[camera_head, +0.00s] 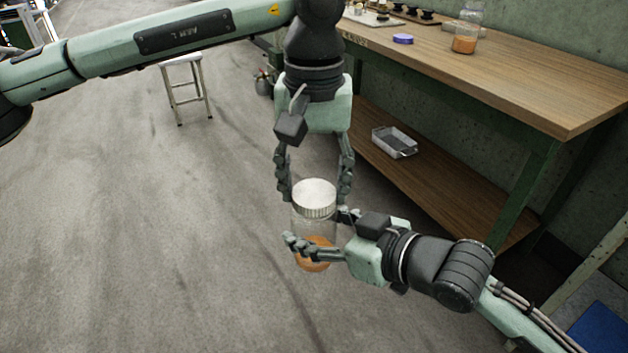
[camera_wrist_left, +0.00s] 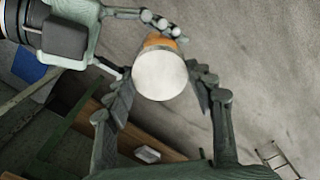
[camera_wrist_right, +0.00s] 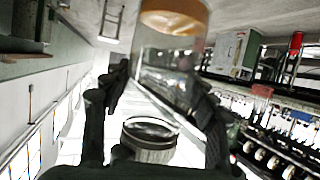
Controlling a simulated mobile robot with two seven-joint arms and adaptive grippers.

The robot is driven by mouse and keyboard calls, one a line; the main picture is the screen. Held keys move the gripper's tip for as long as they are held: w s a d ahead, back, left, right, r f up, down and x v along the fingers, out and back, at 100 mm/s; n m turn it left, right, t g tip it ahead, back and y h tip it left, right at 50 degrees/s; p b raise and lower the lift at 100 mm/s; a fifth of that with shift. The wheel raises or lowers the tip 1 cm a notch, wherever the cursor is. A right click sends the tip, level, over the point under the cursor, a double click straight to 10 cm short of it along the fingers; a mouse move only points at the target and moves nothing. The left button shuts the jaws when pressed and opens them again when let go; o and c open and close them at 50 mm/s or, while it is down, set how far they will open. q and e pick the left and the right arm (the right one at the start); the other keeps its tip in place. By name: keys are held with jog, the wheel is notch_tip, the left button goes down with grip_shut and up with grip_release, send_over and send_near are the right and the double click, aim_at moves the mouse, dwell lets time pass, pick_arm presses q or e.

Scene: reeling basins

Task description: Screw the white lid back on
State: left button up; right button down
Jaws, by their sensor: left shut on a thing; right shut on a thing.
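The white lid (camera_head: 314,195) is at the top of a clear jar (camera_head: 313,228) with orange contents, held upright in the air. My left gripper (camera_head: 315,188) reaches down from above, its fingers shut on the lid's two sides. The left wrist view shows the lid (camera_wrist_left: 160,75) face-on between the fingers, hiding most of the jar. My right gripper (camera_head: 318,230) is shut around the jar body from the right. I cannot tell whether the lid is seated.
A stool (camera_head: 184,84) stands behind.

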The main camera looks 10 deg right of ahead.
pick_arm(q)
jog(key=m, duration=1)
jog(key=o, duration=0.7)
jog(key=shift+r, duration=2.25)
